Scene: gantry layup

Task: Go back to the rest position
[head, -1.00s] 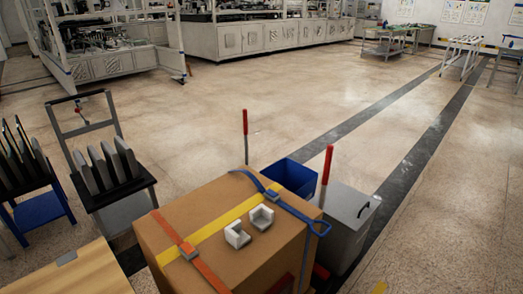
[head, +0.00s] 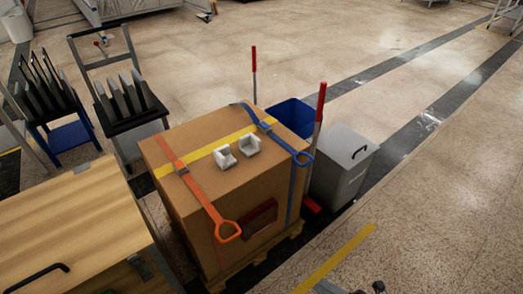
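Only a small part of my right gripper (head: 355,289) shows, at the bottom edge of the head view, right of the yellow floor line. It is over bare floor, clear of the carton, and most of it is cut off. I cannot see whether its fingers are apart or hold something. My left gripper is not in view.
A strapped cardboard carton (head: 237,188) on a pallet carries two white corner pieces (head: 237,151). Behind it are a blue bin (head: 293,117), a grey bin (head: 343,170) and red-topped posts. A wooden crate (head: 75,225) fills the lower left. The right-hand floor is clear.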

